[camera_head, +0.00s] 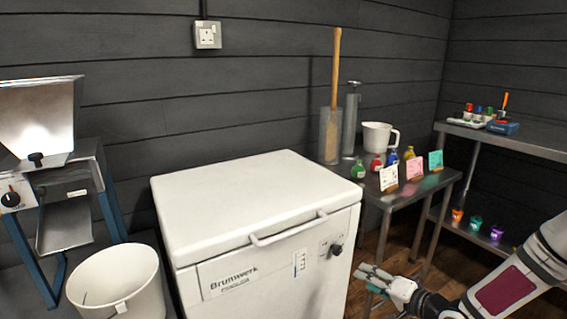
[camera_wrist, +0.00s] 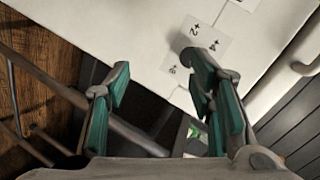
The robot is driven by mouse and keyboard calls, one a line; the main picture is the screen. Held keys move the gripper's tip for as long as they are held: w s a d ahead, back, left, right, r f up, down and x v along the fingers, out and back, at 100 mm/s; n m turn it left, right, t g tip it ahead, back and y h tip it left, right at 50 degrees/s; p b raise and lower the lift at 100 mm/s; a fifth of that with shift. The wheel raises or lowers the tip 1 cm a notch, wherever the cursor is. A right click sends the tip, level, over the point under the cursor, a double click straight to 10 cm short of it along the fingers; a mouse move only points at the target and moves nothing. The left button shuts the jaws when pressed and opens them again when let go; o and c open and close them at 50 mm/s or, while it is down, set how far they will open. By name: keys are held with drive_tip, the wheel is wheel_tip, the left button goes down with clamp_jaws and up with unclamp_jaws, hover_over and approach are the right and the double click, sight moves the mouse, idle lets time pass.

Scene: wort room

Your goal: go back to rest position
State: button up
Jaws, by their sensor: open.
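My gripper (camera_head: 376,281) is at the lower right of the head view, in front of the metal side table and to the right of the white chest unit. In the wrist view my gripper (camera_wrist: 155,95) shows its two teal-padded fingers spread apart, with nothing between them. The white chest (camera_head: 245,205) has a closed lid, a front handle and a "Brunwerk" label. Its white surface also shows in the wrist view (camera_wrist: 130,35), with small printed labels beyond the fingers.
The metal side table (camera_head: 430,184) bears a white jug (camera_head: 378,137), small coloured flasks and cards. A metal shelf unit (camera_head: 520,135) stands at the right. A white bucket (camera_head: 120,285) and a blue-legged mill (camera_head: 60,180) are at the left. Wooden floor shows under the table.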

drive_tip(key=s+d+r+n+g+h, duration=0.2)
drive_tip(key=s+r+g+h, duration=0.25)
drive_tip(key=s+r, duration=0.4)
drive_tip(key=s+d+r+n+g+h, duration=0.3)
drive_tip(key=s+r+h, duration=0.35)
drive_tip(key=r, duration=0.35)
drive_tip(key=s+a+r+n+g+y, duration=0.1)
drive_tip(key=s+a+r, duration=0.25)
drive_tip(key=s, duration=0.55)
drive_tip(key=s+a+r+g+y, duration=0.15)
drive_tip(key=s+a, duration=0.25)
drive_tip(key=s, duration=0.5)
drive_tip(key=s+a+r+n+g+y, duration=0.1)
drive_tip(key=s+a+r+g, duration=0.2)
drive_tip(key=s, duration=0.6)
wheel_tip(320, 180, up, 28)
drive_tip(key=t+p, duration=0.5)
drive_tip(key=p, duration=2.1)
drive_tip(key=shift+s+a, duration=0.15)
drive_tip(key=shift+a, duration=0.05)
